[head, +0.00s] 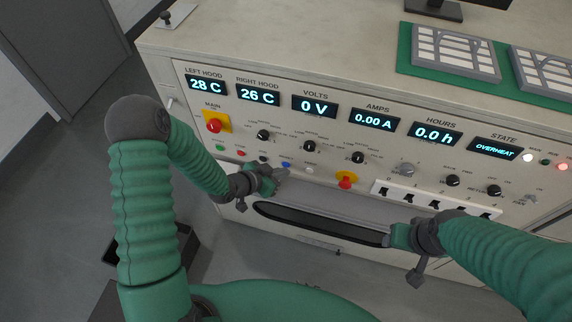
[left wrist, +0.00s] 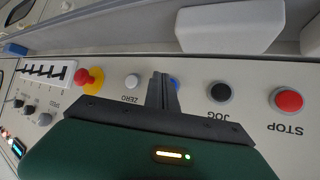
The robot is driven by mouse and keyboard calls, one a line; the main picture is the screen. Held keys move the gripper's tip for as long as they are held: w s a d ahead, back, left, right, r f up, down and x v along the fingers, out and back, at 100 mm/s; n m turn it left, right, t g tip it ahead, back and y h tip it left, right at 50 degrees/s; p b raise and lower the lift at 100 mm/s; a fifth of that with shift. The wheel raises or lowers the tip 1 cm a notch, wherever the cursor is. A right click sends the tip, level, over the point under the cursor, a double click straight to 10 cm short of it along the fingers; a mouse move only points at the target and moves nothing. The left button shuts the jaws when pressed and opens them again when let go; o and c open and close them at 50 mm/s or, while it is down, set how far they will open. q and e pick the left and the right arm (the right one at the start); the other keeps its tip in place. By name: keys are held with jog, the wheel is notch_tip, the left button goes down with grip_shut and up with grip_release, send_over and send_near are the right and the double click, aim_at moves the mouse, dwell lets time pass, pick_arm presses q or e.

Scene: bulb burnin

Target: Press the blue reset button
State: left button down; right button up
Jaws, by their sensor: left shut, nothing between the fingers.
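The blue reset button (head: 286,164) is on the lower left of the console's front panel, in a row of small buttons. In the left wrist view the blue button (left wrist: 175,83) shows only in part behind my fingers. My left gripper (head: 282,174) is shut and empty, its fingertips just below the blue button in the head view. In the left wrist view the left gripper's fingers (left wrist: 163,78) overlap the button's left side; I cannot tell whether they touch it. My right gripper (head: 392,238) is at the right end of the dark slot, its fingers not clear.
Beside the blue button are a black JOG button (left wrist: 219,91), a red STOP button (left wrist: 288,100) and a white ZERO button (left wrist: 132,80). A red mushroom button on yellow (head: 346,180) is farther right. The state display (head: 496,148) reads OVERHEAT. A ledge (head: 340,203) runs below the panel.

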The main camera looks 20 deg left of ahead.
pick_arm(q)
jog(key=shift+a, duration=0.1)
jog(key=shift+w, duration=0.35)
dwell(0.6)
jog(key=shift+s, duration=0.1)
jog(key=shift+s+a, duration=0.15)
jog(key=shift+s, duration=0.55)
jog(key=s, duration=0.5)
dwell(0.7)
